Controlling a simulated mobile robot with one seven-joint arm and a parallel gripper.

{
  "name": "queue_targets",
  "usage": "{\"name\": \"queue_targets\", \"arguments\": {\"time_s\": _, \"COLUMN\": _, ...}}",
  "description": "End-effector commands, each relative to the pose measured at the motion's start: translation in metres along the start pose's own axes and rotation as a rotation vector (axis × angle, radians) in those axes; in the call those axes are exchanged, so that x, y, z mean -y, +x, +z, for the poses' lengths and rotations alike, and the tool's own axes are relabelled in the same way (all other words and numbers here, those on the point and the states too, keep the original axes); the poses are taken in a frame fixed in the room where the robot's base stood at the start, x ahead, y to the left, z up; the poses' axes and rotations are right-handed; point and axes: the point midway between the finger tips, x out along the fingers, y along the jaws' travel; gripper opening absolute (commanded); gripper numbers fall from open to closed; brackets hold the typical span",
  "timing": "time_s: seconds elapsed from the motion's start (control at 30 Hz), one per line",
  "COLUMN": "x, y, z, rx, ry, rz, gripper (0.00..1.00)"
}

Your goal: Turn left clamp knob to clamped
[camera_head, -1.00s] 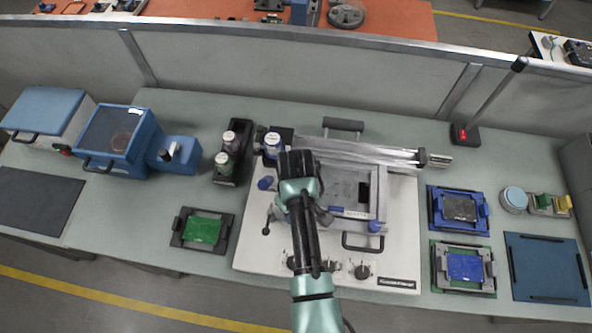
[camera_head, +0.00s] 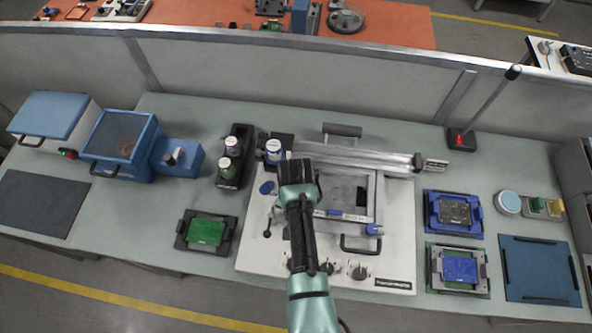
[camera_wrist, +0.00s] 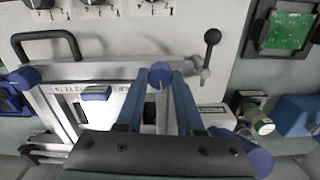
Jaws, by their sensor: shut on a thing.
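The left clamp knob (camera_wrist: 160,71) is a small blue round knob with a pale line on its face, on the near left corner of the grey metal frame (camera_wrist: 98,75). My gripper (camera_wrist: 160,84) is shut on it, one blue finger on each side in the wrist view. In the head view my arm and gripper (camera_head: 297,173) cover this knob. The right clamp knob (camera_head: 374,230), also blue, sits at the frame's near right corner and shows in the wrist view too (camera_wrist: 25,77).
A lever with a black ball (camera_head: 267,234) stands close to the gripped knob. Another blue knob (camera_head: 267,187) is at the machine's left edge. A black handle (camera_head: 360,246) rises at the frame's front. A green board in a black holder (camera_head: 206,232) lies left of the machine.

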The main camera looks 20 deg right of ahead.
Motion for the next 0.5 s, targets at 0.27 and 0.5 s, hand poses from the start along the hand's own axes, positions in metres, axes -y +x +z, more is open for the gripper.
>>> {"name": "queue_targets", "arguments": {"time_s": 0.27, "x": 0.0005, "y": -0.0012, "z": -0.0011, "rx": -0.003, "ry": 0.128, "rz": -0.001, "gripper": 0.00}}
{"name": "queue_targets", "arguments": {"time_s": 0.5, "x": 0.0004, "y": -0.0010, "z": -0.0013, "rx": -0.003, "ry": 0.170, "rz": -0.002, "gripper": 0.00}}
